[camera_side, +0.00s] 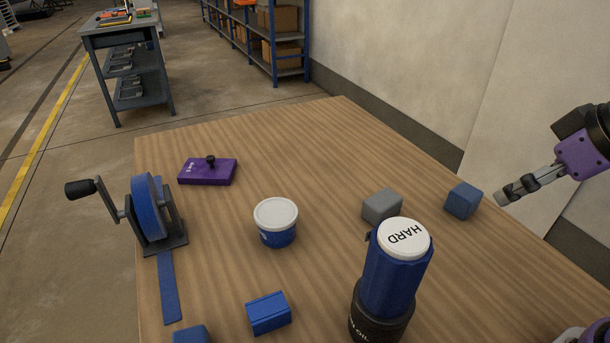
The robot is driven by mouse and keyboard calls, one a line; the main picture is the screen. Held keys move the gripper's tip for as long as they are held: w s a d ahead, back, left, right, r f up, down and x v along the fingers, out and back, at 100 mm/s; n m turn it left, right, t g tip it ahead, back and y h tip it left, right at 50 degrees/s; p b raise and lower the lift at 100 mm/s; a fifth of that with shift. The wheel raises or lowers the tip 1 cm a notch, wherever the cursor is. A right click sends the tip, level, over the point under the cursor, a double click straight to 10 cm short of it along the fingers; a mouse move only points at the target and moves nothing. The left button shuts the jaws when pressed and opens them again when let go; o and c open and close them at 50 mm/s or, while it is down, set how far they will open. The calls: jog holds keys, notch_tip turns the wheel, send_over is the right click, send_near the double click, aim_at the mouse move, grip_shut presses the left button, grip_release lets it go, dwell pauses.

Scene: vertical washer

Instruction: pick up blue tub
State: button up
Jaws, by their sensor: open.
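The blue tub (277,235) stands upright on the wooden table (330,150), near its middle. It has a white lid (276,214) on top. My gripper (505,195) is at the right side of the picture, above the table's right edge. It is open and empty, well apart from the tub. Nothing covers the tub in this view.
A tall blue and black cylinder (392,278) marked HARD stands in front. A grey block (382,206) and a blue block (462,201) lie to the right. A crank device (150,208) and purple box (207,172) are left. Another blue block (268,313) lies in front.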

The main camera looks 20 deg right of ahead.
jog(key=n+y, duration=0.2)
jog(key=n, duration=0.2)
send_over(277, 212)
jog(key=s+d, duration=0.2)
jog(key=s, duration=0.2)
notch_tip(277, 212, down, 7)
jog(key=shift+n, duration=0.3)
jog(key=x, duration=0.4)
jog(key=shift+w+a+f, duration=0.2)
jog(key=shift+a+f, duration=0.05)
jog(key=shift+a, duration=0.1)
jog(key=x, duration=0.6)
jog(key=c, duration=0.9)
